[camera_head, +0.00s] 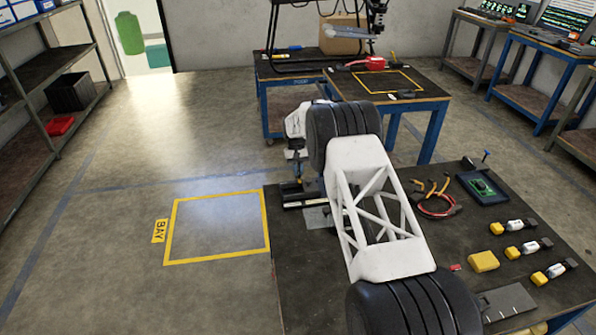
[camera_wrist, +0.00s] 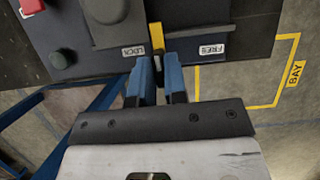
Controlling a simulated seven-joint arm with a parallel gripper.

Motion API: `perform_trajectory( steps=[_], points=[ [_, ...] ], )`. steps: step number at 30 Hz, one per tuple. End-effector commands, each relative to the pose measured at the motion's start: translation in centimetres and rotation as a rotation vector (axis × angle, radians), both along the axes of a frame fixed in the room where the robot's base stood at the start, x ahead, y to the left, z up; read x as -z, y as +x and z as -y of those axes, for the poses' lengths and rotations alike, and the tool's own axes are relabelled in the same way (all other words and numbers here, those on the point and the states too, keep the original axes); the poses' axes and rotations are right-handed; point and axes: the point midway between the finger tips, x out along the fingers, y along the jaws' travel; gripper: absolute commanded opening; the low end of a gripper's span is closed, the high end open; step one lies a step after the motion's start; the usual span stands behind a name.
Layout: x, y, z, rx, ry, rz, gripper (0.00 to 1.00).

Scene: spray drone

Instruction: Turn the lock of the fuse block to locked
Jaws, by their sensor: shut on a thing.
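The fuse block (camera_wrist: 190,62) fills the top of the wrist view as a dark panel with LOCK (camera_wrist: 133,51) and FREE (camera_wrist: 212,49) labels, upside down in this view. Its lock shows a yellow lever (camera_wrist: 156,37) between the labels, nearer to LOCK. My gripper (camera_wrist: 160,72) has its blue fingers closed around a small dark piece at the lever's near end. The fingers hide most of that piece. In the head view my gripper (camera_head: 298,168) is low at the bench's left edge, and my arm hides much of the block.
A dark round knob (camera_wrist: 62,60) and a red part (camera_wrist: 31,6) are on the left in the wrist view. The near bench carries a yellow block (camera_head: 483,262), cables (camera_head: 436,206) and several small fuse-like parts. The yellow-outlined BAY floor area (camera_head: 218,228) is empty.

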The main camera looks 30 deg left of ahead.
Motion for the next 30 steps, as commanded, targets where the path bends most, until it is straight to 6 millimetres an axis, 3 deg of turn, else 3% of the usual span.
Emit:
perform_trajectory(
  steps=[8,9,14,24,30],
  points=[
    [0.0,0.1,0.0,-0.001,0.0,0.001,0.0],
    [0.0,0.1,0.0,-0.001,0.0,0.001,0.14],
    [0.0,0.0,0.0,0.0,0.001,0.001,0.38],
    [-0.1,0.0,0.0,0.0,0.001,0.001,0.38],
    [-1.2,0.4,-0.4,0.0,0.001,0.001,0.38]
  ],
)
